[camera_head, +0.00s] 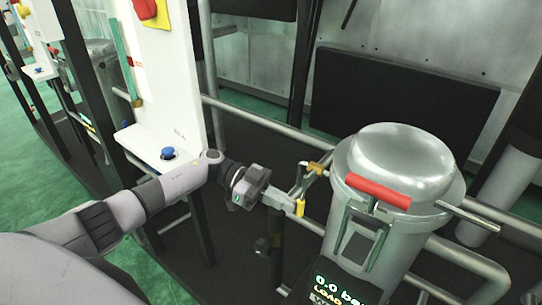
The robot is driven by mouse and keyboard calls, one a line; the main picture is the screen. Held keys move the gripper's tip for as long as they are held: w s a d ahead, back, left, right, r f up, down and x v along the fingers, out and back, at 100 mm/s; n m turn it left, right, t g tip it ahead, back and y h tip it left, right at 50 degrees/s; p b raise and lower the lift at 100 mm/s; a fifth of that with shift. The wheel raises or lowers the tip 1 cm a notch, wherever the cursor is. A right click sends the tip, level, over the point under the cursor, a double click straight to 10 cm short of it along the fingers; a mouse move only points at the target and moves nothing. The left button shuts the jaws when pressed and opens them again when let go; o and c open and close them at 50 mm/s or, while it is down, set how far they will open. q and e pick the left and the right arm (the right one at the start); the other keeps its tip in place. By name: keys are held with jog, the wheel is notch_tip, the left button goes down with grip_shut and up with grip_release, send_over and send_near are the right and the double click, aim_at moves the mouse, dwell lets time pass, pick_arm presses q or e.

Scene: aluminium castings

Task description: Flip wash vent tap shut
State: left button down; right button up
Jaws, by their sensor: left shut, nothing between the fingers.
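A silver domed pressure vessel (402,165) stands at the right, with a red bar handle (378,190) across its front. Beside its left side is a small metal fitting with a yellow lever (319,168), which looks like the vent tap. My left gripper (292,204) is shut and empty, just below and left of that lever. A second yellow piece (300,208) shows at the fingertips; I cannot tell whether it belongs to the tap, or whether the fingers touch it. My right gripper is not in view.
A display reading 0.0 bar (338,287) sits below the vessel. A white panel (160,75) with a shelf and blue button (168,153) stands at the left. Grey pipes run behind and beside the vessel. A black panel (400,100) is behind. Green floor (125,270) shows at the lower left.

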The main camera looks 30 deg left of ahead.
pick_arm(q)
jog(key=shift+s+d, duration=0.1)
jog(key=shift+d, duration=0.25)
notch_tip(320, 180, up, 20)
jog(key=p, duration=0.1)
jog(key=shift+a, duration=0.35)
dwell(0.3)
